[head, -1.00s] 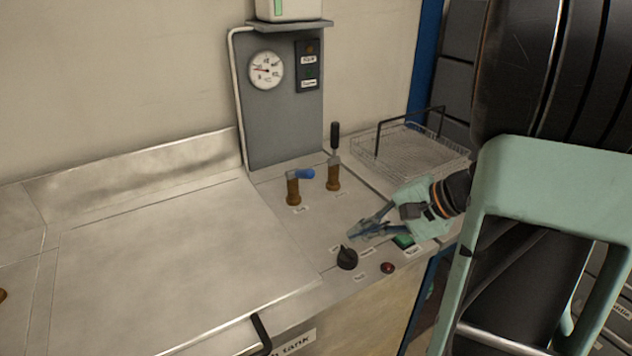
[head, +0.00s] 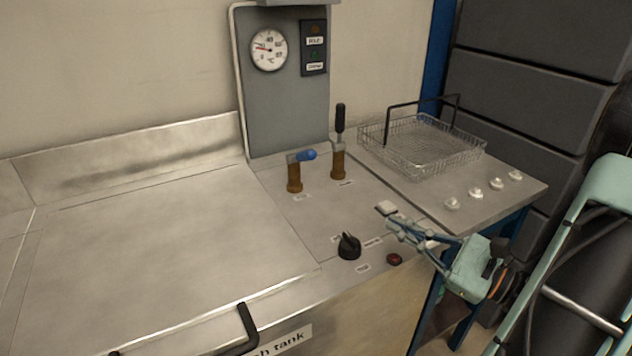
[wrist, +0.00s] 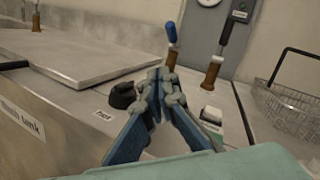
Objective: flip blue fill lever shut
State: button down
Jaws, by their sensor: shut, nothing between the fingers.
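The blue fill lever (head: 306,155) sits on top of a brass valve post (head: 294,178) on the steel bench. In the head view its blue grip points right, lying roughly level. In the wrist view the blue lever (wrist: 171,33) stands beyond my fingers. My gripper (head: 391,226) is at the bench's front right, above the control area, apart from the lever and to its lower right. Its fingers (wrist: 158,84) are shut with nothing between them.
A second brass valve with an upright black lever (head: 340,122) stands right of the blue one. A black knob (head: 349,245), a red button (head: 394,259) and a pale switch (head: 386,208) lie near my gripper. A wire basket (head: 420,145) is at right. The tank lid (head: 160,255) is at left.

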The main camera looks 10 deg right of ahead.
jog(key=shift+w+d+f+m+t, duration=0.15)
jog(key=shift+w+m+t, duration=0.2)
jog(key=shift+w+m, duration=0.1)
jog(key=shift+w+d+f+m+t, duration=0.1)
jog(key=shift+w+d+m+t, duration=0.05)
jog(key=shift+w+m+t, duration=0.25)
jog(key=b, duration=0.1)
send_near(302, 156)
jog(key=w, duration=0.2)
jog(key=w+a, duration=0.1)
jog(key=w, duration=0.2)
jog(key=shift+w+a+f, duration=0.25)
jog(key=shift+w+a, duration=0.1)
jog(key=shift+r, duration=0.2)
